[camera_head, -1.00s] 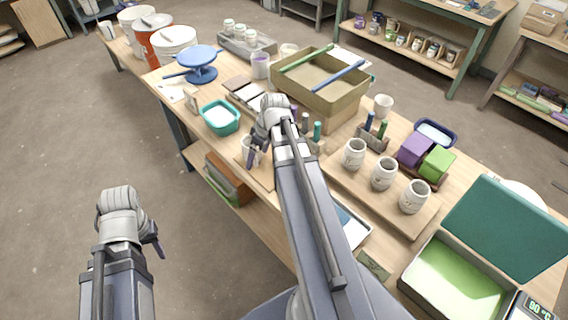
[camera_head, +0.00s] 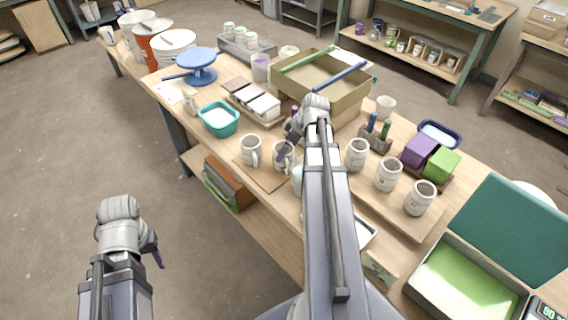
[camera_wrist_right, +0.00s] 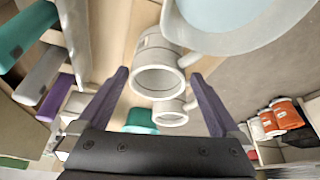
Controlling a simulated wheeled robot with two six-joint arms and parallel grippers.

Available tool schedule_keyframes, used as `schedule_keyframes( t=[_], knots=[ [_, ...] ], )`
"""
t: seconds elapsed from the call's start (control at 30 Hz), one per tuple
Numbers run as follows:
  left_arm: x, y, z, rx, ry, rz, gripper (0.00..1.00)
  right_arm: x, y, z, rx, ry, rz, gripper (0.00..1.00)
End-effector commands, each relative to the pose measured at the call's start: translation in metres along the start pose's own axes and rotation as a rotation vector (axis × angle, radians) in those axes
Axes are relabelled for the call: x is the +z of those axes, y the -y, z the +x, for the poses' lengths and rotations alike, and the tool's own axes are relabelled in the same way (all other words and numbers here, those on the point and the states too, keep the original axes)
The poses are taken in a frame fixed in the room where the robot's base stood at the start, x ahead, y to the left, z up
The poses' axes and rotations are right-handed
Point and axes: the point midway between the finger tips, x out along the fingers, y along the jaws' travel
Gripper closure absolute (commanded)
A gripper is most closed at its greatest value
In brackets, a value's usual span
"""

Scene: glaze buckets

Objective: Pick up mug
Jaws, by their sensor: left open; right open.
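Two white mugs with handles stand side by side near the table's front edge, a left mug (camera_head: 250,150) and a right mug (camera_head: 283,153). My right gripper (camera_head: 291,131) is by the right mug, and its fingers partly cover it. In the right wrist view, a mug (camera_wrist_right: 158,78) shows between the open fingers of the right gripper (camera_wrist_right: 160,76), and a second mug (camera_wrist_right: 172,113) shows beyond it. I cannot tell whether the fingers touch the mug. My left gripper (camera_head: 154,250) is open and empty, over the floor away from the table.
A pale vessel (camera_head: 298,180) is mostly hidden behind my right arm; a large pale-blue-lined vessel (camera_wrist_right: 240,22) shows in the wrist view. Several ribbed jars (camera_head: 388,175) stand on a board at right. A teal tub (camera_head: 219,119) and a wooden box (camera_head: 325,85) stand behind.

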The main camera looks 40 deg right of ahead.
Motion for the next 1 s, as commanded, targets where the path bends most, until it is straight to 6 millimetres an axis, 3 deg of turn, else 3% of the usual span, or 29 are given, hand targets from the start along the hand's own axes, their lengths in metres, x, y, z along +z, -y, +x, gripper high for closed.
schedule_keyframes(
  t=[0.23, 0.6, 0.9, 1.0],
  knots=[
    [0.000, -0.001, 0.007, 0.000, 0.000, 0.000, 0.53, 0.000, -0.001, 0.008, 0.000, 0.000, 0.000, 0.00],
    [-0.003, -0.004, 0.046, 0.000, 0.000, 0.000, 0.53, -0.004, -0.003, 0.052, -0.001, 0.001, 0.000, 0.00],
    [-0.003, -0.004, 0.046, 0.000, 0.000, 0.000, 0.53, -0.005, -0.003, 0.052, 0.000, 0.001, 0.000, 0.00],
    [-0.003, -0.004, 0.046, 0.000, 0.000, 0.000, 0.53, -0.005, -0.003, 0.052, 0.000, 0.000, 0.000, 0.11]
  ],
)
